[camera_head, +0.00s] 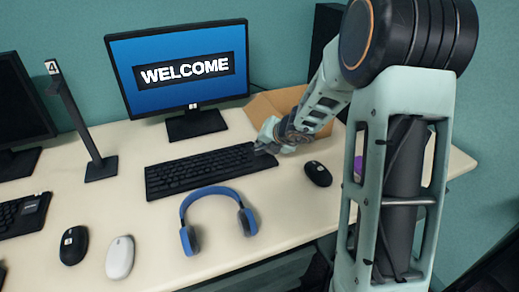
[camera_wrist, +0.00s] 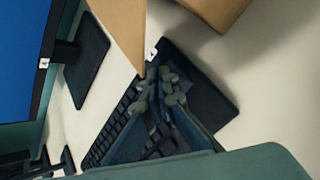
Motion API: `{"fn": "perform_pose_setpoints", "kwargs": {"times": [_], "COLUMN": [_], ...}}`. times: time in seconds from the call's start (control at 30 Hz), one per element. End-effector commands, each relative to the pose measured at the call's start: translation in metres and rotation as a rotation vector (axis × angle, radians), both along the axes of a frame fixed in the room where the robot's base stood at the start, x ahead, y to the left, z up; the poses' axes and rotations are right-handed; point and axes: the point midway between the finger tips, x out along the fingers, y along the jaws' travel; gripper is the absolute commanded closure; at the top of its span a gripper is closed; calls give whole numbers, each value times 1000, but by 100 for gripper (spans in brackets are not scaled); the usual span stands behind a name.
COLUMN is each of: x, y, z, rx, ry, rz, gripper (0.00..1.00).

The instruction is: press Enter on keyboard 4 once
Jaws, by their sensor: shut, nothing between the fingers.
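The black keyboard (camera_head: 195,170) lies on the desk in front of the monitor showing "WELCOME" (camera_head: 185,70); a stand with a "4" sign (camera_head: 82,115) is to its left. My gripper (camera_head: 262,147) is shut and empty, its tips low at the keyboard's right end. In the wrist view my gripper (camera_wrist: 168,84) covers part of the keyboard (camera_wrist: 112,128). The Enter key cannot be made out, and I cannot tell whether the tips touch any key.
Blue headphones (camera_head: 218,200) lie in front of the keyboard. A black mouse (camera_head: 318,173) lies right of it. A cardboard box (camera_head: 275,103) stands behind my gripper. Another black mouse (camera_head: 73,245), a white mouse (camera_head: 120,257) and another keyboard (camera_head: 20,215) are at left.

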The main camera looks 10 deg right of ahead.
Motion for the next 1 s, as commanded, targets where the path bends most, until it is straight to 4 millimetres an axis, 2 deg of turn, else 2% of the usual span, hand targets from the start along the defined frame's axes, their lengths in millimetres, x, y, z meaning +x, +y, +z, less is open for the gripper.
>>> {"fn": "perform_pose_setpoints", "kwargs": {"times": [0.17,0.47,0.83,1.0], "x": [0,0,0,0], "y": [0,0,0,0], "z": [2,17,17,30], "rx": [0,0,0,0], "ry": [0,0,0,0], "rz": [0,0,0,0], "gripper": [100,100,100,100]}}
